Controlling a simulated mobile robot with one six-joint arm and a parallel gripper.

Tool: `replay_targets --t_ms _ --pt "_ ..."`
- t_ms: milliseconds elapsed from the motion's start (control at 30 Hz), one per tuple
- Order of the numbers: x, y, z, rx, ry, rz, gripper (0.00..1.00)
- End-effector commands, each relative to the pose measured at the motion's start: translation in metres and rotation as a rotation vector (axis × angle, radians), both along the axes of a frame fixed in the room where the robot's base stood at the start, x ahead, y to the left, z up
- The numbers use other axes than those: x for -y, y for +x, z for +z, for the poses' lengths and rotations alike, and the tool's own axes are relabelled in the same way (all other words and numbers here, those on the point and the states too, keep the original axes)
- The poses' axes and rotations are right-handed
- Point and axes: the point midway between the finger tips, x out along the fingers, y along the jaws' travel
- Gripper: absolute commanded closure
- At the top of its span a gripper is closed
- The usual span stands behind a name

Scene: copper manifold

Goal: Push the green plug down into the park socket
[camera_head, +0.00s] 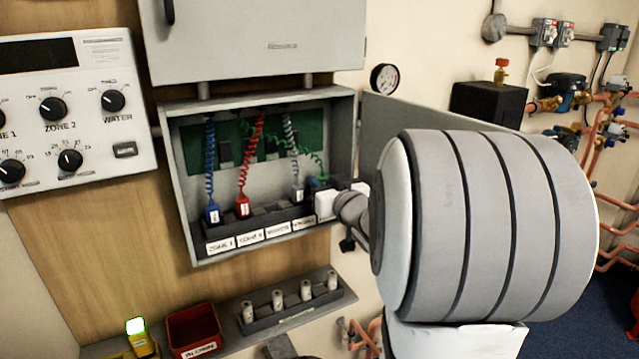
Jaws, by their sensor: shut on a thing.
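My gripper (326,203) is at the right end of the socket strip inside the open grey wall box. It is shut on the green plug, whose body is mostly hidden by the jaws. The green coiled cord (316,160) runs from the back of the box down to the jaws. The park socket cannot be made out; my gripper and arm cover the strip's right end. I cannot tell how deep the plug sits.
A blue plug (212,214), a red plug (243,207) and a grey plug (297,194) stand in the labelled socket strip (262,234). The box door (410,118) stands open at right. Below are a red bin (193,329) and a rack of pale cylinders (293,315).

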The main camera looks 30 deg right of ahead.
Motion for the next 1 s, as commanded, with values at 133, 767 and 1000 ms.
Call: replay_targets --t_ms 133,767,1000 --pt "0.000 0.000 -0.004 0.000 0.000 -0.001 0.98" --pt "0.001 0.000 -0.006 0.000 0.000 -0.001 0.51" --pt "0.002 -0.013 -0.005 0.001 -0.001 -0.004 0.51"
